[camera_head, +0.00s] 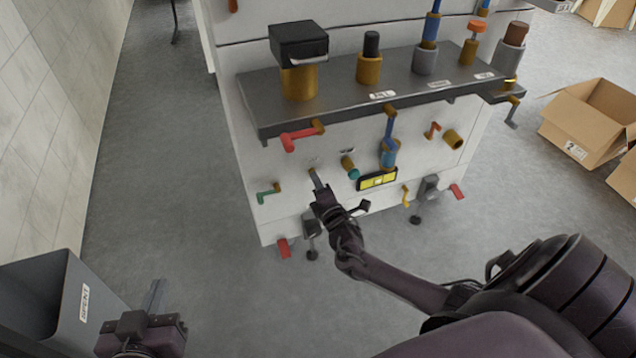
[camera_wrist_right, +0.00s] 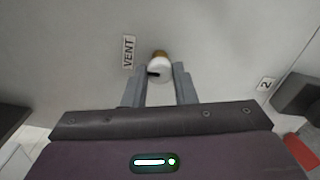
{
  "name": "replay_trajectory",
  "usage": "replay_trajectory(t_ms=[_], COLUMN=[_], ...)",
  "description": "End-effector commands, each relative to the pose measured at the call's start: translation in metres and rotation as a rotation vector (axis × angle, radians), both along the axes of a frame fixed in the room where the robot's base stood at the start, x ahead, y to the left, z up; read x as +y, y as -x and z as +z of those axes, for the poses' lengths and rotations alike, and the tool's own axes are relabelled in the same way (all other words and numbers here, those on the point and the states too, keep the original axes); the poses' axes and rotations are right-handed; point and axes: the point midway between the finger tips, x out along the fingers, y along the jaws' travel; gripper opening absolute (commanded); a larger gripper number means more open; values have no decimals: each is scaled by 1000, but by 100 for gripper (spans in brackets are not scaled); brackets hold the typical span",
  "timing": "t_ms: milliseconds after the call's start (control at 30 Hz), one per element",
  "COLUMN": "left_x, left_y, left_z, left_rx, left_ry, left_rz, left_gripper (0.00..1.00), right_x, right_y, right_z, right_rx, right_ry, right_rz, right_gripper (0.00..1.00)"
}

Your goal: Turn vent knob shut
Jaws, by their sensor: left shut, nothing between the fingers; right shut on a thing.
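The vent knob (camera_wrist_right: 160,70) is white with a black mark and a brass stem (camera_wrist_right: 160,54) behind it, on the white panel beside a VENT label (camera_wrist_right: 129,52). My right gripper (camera_wrist_right: 160,78) is shut on this knob, with one finger on each side of it. In the head view my right gripper (camera_head: 317,179) reaches the lower front panel (camera_head: 330,150), and its fingers hide most of the knob. My left gripper (camera_head: 156,288) is shut and empty at the lower left, over the floor and away from the panel.
A dark shelf (camera_head: 345,97) juts out above. A grey SPENT bin (camera_head: 72,300) stands beside my left gripper. Cardboard boxes (camera_head: 590,120) lie right.

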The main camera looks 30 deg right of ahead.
Motion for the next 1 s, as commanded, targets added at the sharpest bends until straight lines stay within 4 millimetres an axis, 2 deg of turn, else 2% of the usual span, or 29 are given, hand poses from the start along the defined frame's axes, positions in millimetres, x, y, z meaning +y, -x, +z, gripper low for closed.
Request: replay_trajectory(t_ms=[400,433,567,933,1000], left_x=[0,0,0,0,1], left_y=[1,1,1,1,4], left_z=[-2,-2,-2,-2,-9], left_rx=[8,8,7,13,46], left_ry=[-4,-4,-3,-5,-19], left_rz=[-1,-1,-1,-1,-3], left_gripper=[0,0,0,0,0], right_x=[1,1,1,1,1], right_y=[-1,-1,-1,2,5], right_z=[1,1,0,0,0], right_rx=[0,0,1,2,3], right_ry=[7,7,7,6,6], right_rz=[1,2,1,1,1], right_gripper=[2,28,45,46,46])
